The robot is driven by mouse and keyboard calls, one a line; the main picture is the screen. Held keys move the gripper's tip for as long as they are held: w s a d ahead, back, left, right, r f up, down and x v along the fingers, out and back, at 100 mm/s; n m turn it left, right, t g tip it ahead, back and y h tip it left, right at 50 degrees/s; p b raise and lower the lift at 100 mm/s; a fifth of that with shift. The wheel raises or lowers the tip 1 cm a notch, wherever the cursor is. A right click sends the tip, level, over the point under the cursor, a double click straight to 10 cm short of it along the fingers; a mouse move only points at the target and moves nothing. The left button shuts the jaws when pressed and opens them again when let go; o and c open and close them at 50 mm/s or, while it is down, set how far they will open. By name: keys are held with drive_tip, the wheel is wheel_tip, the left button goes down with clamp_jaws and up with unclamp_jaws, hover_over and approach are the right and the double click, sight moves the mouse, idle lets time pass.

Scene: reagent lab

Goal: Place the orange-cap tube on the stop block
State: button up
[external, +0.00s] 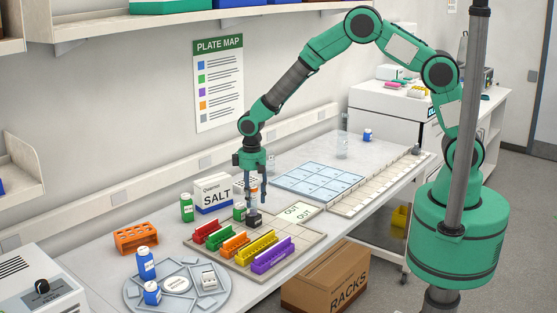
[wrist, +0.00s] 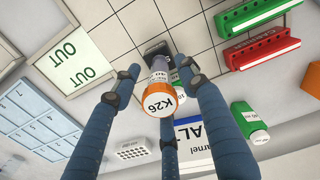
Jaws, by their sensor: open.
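The orange-cap tube (wrist: 160,98), marked K26 on its cap, stands in the wrist view with its lower end at a small dark block (wrist: 156,48), which I take to be the stop block. The dark block (external: 254,220) also shows in the external view, at the back of the tiled board. My gripper (external: 253,204) points down right above this block. In the wrist view its fingers (wrist: 163,82) are spread around the tube, with gaps to the cap. The tube's exact seating on the block is partly hidden.
Red, green, orange, yellow and purple racks (external: 235,243) stand on the board (external: 308,241). A SALT box (external: 213,196) and green bottles (external: 187,208) stand close behind. An OUT card (external: 297,212) lies to the right. A round tray (external: 190,296) holds blue bottles.

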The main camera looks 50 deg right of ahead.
drive_tip(key=shift+r, duration=0.15)
wheel_tip(320, 180, up, 12)
idle(0.7)
idle(0.7)
drive_tip(key=shift+r, duration=0.15)
drive_tip(key=s+d+r+t, duration=0.1)
drive_tip(key=s+d+r, duration=0.3)
drive_tip(key=d+r, duration=0.25)
drive_tip(key=s+d+r+m+t, duration=0.1)
drive_tip(key=s+d+r, duration=0.2)
drive_tip(key=d+r, duration=0.3)
drive_tip(key=s+d+r, duration=0.4)
drive_tip(key=r, duration=0.4)
drive_tip(key=s+d+r+t, duration=0.1)
drive_tip(key=s+d, duration=0.3)
drive_tip(key=s, duration=0.4)
drive_tip(key=s+d+r+m+t, duration=0.1)
drive_tip(key=s+d+r, duration=0.2)
drive_tip(key=s+d, duration=0.2)
drive_tip(key=s+d+r+m+t, duration=0.1)
drive_tip(key=s+d, duration=0.4)
drive_tip(key=s, duration=0.6)
drive_tip(key=shift+s+r+t, duration=0.3)
drive_tip(key=shift+s+r, duration=0.05)
drive_tip(key=shift+r, duration=0.05)
